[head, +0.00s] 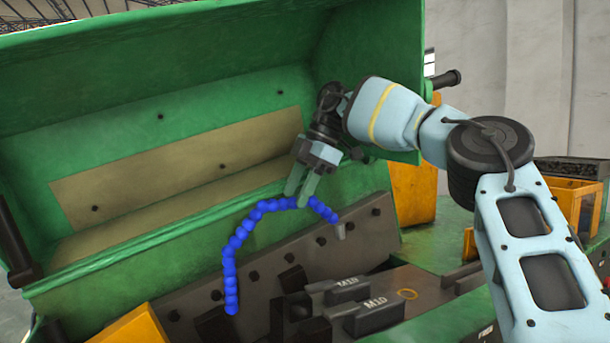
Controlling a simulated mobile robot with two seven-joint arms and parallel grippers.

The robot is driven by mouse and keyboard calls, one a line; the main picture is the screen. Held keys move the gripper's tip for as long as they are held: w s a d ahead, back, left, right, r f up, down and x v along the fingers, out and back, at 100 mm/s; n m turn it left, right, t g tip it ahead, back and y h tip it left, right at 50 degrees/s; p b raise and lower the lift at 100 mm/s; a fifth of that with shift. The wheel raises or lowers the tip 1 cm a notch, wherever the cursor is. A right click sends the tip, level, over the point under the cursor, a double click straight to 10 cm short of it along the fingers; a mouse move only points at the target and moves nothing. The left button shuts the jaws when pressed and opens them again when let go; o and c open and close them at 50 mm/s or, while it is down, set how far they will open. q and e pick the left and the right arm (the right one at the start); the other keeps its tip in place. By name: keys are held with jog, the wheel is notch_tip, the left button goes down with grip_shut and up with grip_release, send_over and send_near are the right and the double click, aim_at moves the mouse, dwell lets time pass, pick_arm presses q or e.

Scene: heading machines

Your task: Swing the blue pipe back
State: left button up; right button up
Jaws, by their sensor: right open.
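The blue pipe (236,242) is a jointed, beaded hose. It rises from the machine's dark block at lower left, arches over to the right and ends in a grey nozzle (340,230) that points down. My right gripper (298,197) points down at the top of the arch. Its two fingers are open, right at the pipe; I cannot tell whether they touch it or straddle it. My left gripper does not show.
A raised green cover (130,110) stands behind the pipe and my right arm. Dark die blocks (365,310) marked M10 lie below the nozzle. Yellow boxes (415,190) stand to the right, and another yellow part (135,328) is at lower left.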

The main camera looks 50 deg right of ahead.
jog(key=v, duration=0.7)
jog(key=shift+f, duration=0.1)
dwell(0.6)
